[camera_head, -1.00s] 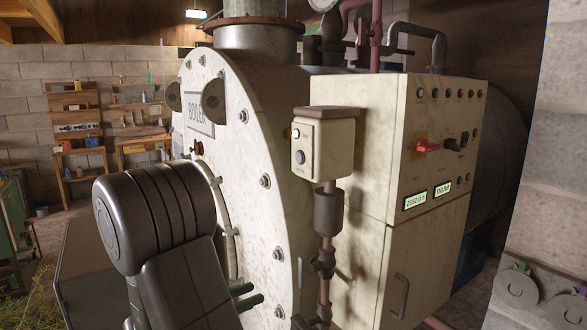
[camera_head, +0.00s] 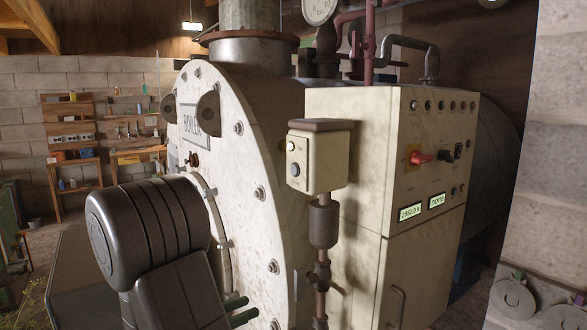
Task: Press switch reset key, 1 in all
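A small cream switch box (camera_head: 319,158) with a dark top stands on a pipe in front of the boiler (camera_head: 235,160). Its left face carries a small lit light (camera_head: 291,146) and a round grey button (camera_head: 295,169) below it. No lettering is readable on the box. My gripper is not in view; only a thick dark link of my arm shows at the lower left, apart from the box in the picture.
A block wall (camera_head: 565,180) bounds the right. Wooden shelves (camera_head: 72,140) stand far back left.

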